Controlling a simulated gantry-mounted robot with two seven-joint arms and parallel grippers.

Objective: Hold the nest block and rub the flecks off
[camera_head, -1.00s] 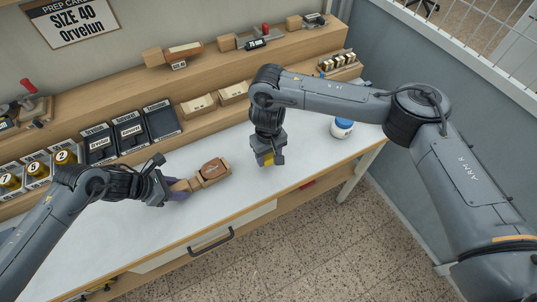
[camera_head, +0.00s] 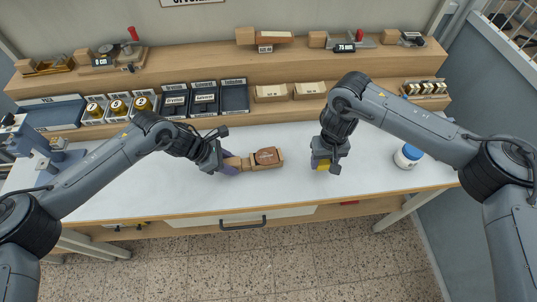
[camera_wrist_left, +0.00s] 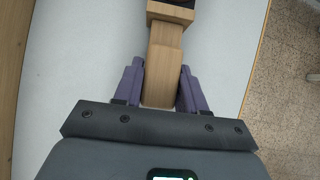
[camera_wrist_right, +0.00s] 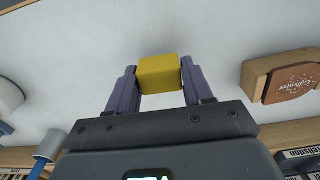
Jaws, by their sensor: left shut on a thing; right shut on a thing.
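The nest block (camera_head: 246,163) is wooden, with a narrow handle and a wider end bearing a brown leather-like piece (camera_head: 267,157). My left gripper (camera_head: 231,165) is shut on its handle, which shows between the fingers in the left wrist view (camera_wrist_left: 164,60). The right wrist view shows the brown piece (camera_wrist_right: 296,82) with pale lettering and white flecks around it. My right gripper (camera_head: 324,163) is shut on a yellow block (camera_wrist_right: 160,75), to the right of the nest block and apart from it. The yellow block sits low over the white bench top.
A press-like device (camera_head: 40,145) stands at the left. The bench front is clear.

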